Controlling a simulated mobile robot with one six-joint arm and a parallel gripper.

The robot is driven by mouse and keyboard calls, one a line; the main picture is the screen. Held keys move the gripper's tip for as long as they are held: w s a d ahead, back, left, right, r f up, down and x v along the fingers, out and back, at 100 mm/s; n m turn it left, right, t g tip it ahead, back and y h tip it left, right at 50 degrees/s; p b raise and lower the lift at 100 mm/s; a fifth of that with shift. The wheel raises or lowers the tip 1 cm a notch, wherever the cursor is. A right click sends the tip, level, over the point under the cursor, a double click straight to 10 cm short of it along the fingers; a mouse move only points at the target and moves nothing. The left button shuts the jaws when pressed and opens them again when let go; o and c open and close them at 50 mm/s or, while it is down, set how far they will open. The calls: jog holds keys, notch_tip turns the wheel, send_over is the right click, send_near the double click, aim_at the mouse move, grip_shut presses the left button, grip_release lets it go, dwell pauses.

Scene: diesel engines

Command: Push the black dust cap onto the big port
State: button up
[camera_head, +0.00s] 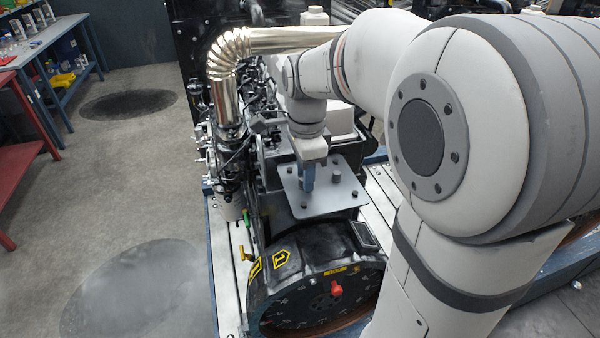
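My gripper (308,178) points down over a grey plate (332,204) on top of the engine. A blue part, which looks like a finger, shows at its end. I cannot tell whether the gripper is open or shut, or whether it holds anything. Several small dark round pieces stand on the plate, one right of the gripper (335,175) and one near the right edge (355,193). I cannot tell whether any of these is the black dust cap or the big port.
The black engine housing (290,265) with yellow labels and a red knob (336,289) lies in front of the plate. A shiny bent exhaust pipe (228,95) rises behind left. My arm covers much of the right side. Open floor and workbenches (30,50) lie to the left.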

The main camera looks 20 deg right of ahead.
jog(key=c, duration=0.5)
jog(key=shift+c, duration=0.3)
jog(key=shift+r, duration=0.1)
jog(key=shift+r+p, duration=1.9)
jog(key=shift+r, duration=0.5)
